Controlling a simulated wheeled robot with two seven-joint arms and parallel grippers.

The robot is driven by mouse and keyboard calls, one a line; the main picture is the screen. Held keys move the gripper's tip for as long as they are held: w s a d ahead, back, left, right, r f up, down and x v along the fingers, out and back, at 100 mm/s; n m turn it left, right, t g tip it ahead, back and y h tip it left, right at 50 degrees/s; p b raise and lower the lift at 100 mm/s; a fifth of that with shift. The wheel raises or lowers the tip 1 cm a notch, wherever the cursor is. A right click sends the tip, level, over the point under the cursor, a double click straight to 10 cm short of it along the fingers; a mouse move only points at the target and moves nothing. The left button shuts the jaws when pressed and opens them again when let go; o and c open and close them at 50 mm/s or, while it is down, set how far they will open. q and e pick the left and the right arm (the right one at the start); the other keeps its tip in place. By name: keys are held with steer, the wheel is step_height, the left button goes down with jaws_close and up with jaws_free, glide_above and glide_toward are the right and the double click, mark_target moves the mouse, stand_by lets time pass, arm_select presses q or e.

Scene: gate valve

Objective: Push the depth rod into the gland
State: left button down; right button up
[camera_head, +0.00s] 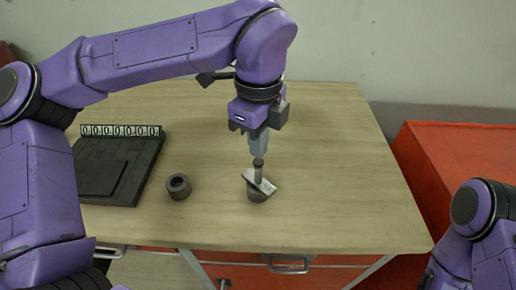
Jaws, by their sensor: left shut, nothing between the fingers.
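My left gripper (258,153) points straight down over the middle of the table, its fingers closed together. Directly below the fingertips, a slim grey rod (259,173) with a darker top stands upright. The fingertips appear to meet the rod's top; I cannot tell whether they touch. The rod's lower end meets a light flat plate (266,186), which looks tilted on a short dark round gland body (256,196). How deep the rod sits is hidden. My right gripper is out of view; only part of that arm shows at the lower right.
A dark hollow ring (178,186) stands on the table to the left. Beyond it lies a dark flat block (112,172) with a row of white zero-marked tiles (121,131) behind. The wooden table (335,180) is clear on the right. A red cabinet (455,150) stands beyond its right edge.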

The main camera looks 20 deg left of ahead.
arm_select(q)
steer(key=shift+r+p, duration=1)
steer(key=shift+r, duration=0.95)
